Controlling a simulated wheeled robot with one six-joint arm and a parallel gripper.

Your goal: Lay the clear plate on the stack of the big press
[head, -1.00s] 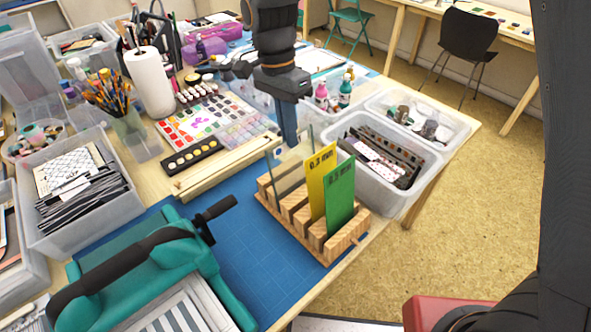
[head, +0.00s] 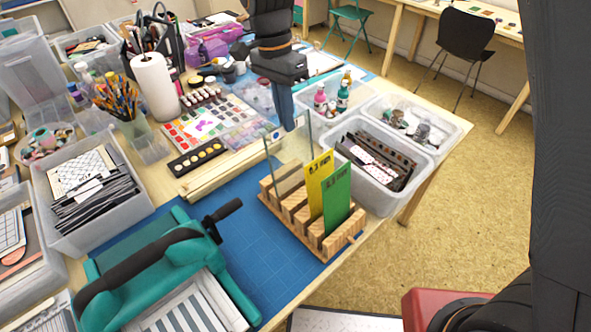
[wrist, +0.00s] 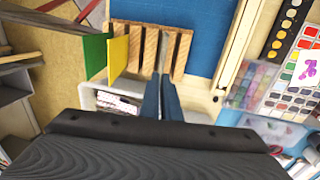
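The clear plate (head: 272,163) is upright at the far left end of the wooden rack (head: 291,205), its outline faint. My gripper (head: 287,122) is above the rack with its fingers at the plate's top edge. In the wrist view my gripper (wrist: 158,80) has only a narrow gap between its fingers, and it looks shut on the plate. The plate's lower edge against the slots is hard to see. The big teal press (head: 243,297) stands at the front left with a dark lever. A pale striped stack (head: 190,312) lies on its bed, cut off by the frame.
A yellow plate (head: 318,184) and a green plate (head: 337,200) stand in the rack. A clear bin (head: 372,201) stands close to its right. The press's black handle (head: 222,211) sticks up there.

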